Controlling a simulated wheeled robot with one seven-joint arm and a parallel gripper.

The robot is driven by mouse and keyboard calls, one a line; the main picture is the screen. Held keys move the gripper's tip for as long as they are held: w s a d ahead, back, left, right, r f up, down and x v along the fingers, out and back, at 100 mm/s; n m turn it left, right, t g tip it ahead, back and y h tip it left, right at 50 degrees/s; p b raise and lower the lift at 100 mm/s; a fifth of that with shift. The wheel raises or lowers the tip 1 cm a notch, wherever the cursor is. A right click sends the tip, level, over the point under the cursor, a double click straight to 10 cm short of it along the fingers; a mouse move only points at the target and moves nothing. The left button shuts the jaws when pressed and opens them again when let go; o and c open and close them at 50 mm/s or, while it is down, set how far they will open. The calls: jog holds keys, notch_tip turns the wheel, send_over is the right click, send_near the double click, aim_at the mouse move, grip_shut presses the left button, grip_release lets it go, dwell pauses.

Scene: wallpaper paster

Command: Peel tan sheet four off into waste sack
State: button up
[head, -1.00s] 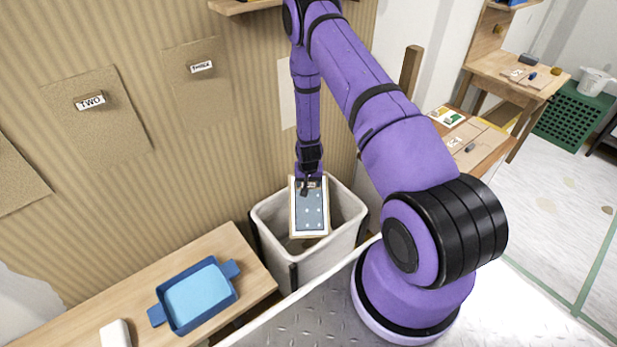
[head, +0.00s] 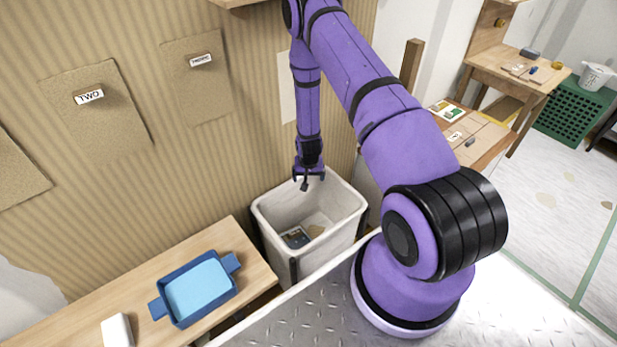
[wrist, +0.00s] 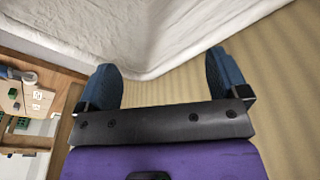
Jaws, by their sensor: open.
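The waste sack (head: 335,210), a white open-topped bin, stands against the striped wall. A blue-grey dotted sheet (head: 296,237) with a tan edge lies low inside it; part of it is hidden by the sack's near wall. A tan scrap (head: 316,230) lies beside it. My gripper (head: 308,183) is open and empty over the sack's back rim. The wrist view shows its two fingers apart (wrist: 162,82), with the white sack wall (wrist: 170,30) beyond them. A pale bare patch (head: 287,88) shows on the wall, partly behind my arm.
Tan sheets labelled TWO (head: 95,115) and, blurrily, THREE (head: 200,85) hang on the wall to the left. A wooden bench (head: 240,255) with a blue tray (head: 160,310) stands at lower left. Another table (head: 490,145) stands at right.

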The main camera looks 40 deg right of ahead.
notch_tip(320, 180, up, 10)
jog(key=s+a, duration=0.1)
jog(key=shift+s, duration=0.25)
jog(key=shift+r, duration=0.1)
dwell(0.5)
